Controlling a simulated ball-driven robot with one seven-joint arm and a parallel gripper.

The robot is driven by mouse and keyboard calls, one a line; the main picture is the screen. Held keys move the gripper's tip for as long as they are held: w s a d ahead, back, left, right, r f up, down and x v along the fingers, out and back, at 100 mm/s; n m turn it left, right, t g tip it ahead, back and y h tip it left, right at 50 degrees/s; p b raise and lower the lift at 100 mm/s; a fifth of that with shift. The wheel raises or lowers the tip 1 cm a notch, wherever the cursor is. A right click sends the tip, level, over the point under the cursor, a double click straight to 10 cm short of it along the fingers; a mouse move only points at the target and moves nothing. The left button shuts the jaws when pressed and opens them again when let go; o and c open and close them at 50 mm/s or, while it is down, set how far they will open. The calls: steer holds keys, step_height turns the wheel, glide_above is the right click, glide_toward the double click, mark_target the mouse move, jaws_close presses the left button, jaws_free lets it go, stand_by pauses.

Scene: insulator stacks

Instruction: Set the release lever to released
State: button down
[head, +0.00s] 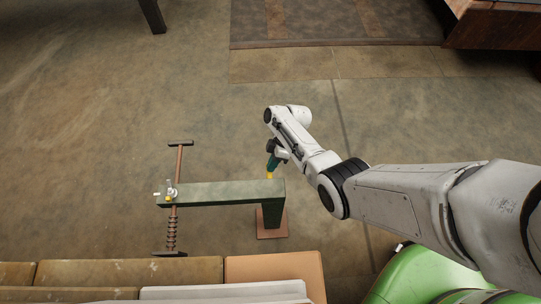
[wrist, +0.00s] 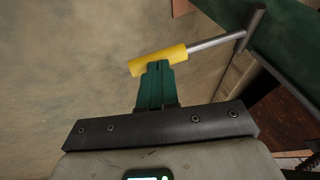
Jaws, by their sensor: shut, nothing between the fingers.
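The release lever shows in the wrist view as a yellow grip (wrist: 150,62) on a grey rod (wrist: 215,42), which joins a dark green beam (wrist: 285,40) at upper right. My gripper (wrist: 157,66) has green fingers that are shut together with nothing between them. Their tips overlap the lower edge of the yellow grip in the picture; I cannot tell whether they touch it. In the head view my gripper (head: 271,166) is above the right end of the green beam (head: 225,191), with a bit of yellow (head: 269,176) just below its tips.
At the beam's left end are a small metal fitting (head: 170,190) and a brown rod with ribbed discs (head: 171,230). A green post (head: 272,215) carries the beam's right end. Brown blocks (head: 130,271) line the near edge.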

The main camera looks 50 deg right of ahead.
steer(key=shift+w+d+f+b, duration=0.1)
steer(key=shift+f+b, duration=0.35)
steer(key=shift+f, duration=0.15)
steer(key=shift+w+d+f+b, duration=0.1)
steer(key=shift+f+b, duration=0.3)
steer(key=shift+f, duration=0.15)
steer(key=shift+s, duration=0.1)
